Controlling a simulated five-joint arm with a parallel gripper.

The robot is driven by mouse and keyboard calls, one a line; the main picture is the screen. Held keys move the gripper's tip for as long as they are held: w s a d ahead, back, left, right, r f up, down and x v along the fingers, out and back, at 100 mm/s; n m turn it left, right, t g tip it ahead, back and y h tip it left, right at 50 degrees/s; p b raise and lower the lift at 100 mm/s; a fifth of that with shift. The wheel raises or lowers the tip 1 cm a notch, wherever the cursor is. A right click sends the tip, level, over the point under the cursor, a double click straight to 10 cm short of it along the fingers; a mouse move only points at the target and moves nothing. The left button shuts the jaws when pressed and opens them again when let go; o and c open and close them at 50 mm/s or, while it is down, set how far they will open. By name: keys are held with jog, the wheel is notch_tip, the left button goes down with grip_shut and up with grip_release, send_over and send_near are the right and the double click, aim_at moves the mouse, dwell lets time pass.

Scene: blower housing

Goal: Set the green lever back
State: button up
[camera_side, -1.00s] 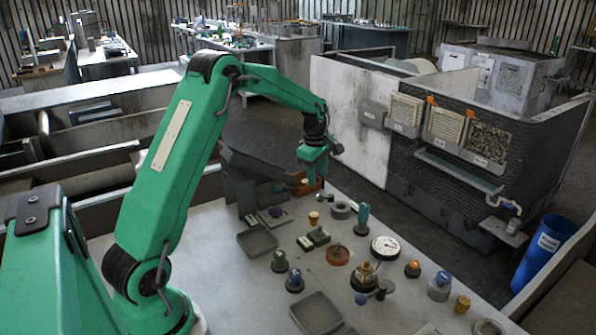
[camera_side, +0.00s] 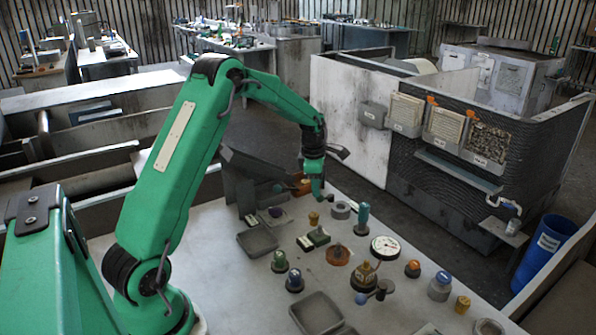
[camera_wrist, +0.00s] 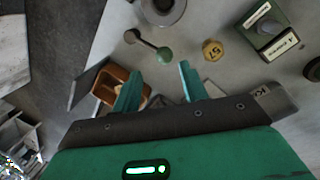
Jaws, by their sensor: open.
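The green lever (camera_wrist: 165,54) shows in the wrist view as a dark arm with a round green knob at one end and a dark knob at the other. Its green knob lies just ahead of my gripper (camera_wrist: 159,72), in front of the gap between the fingers. The fingers are open and hold nothing. In the side view my gripper (camera_side: 315,185) points down at the far edge of the bench, low over the lever, whose green knob I cannot separate from the fingers there. Whether a finger touches the knob I cannot tell.
A brown open box (camera_wrist: 112,82) sits close to the left finger. A yellow cylinder (camera_wrist: 212,50), a grey ring (camera_wrist: 168,18) and a green labelled block (camera_wrist: 268,30) stand nearby. Other knobs, a dial (camera_side: 385,246) and grey trays (camera_side: 257,242) fill the nearer bench.

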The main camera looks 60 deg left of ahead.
jog(key=f, duration=0.3)
jog(key=shift+w+a+f, duration=0.15)
jog(key=shift+w+f, duration=0.1)
jog(key=shift+f, duration=0.15)
jog(key=shift+a+f, duration=0.1)
jog(key=shift+f, duration=0.1)
jog(key=a+m, duration=0.1)
jog(key=m, duration=0.1)
jog(key=a+m, duration=0.2)
jog(key=m, duration=0.1)
jog(key=shift+w+m, duration=0.15)
jog(key=shift+m, duration=0.15)
jog(key=shift+r, duration=0.2)
notch_tip(320, 180, up, 7)
jog(key=s, duration=0.1)
jog(key=shift+s+d+r, duration=0.15)
jog(key=shift+d, duration=0.05)
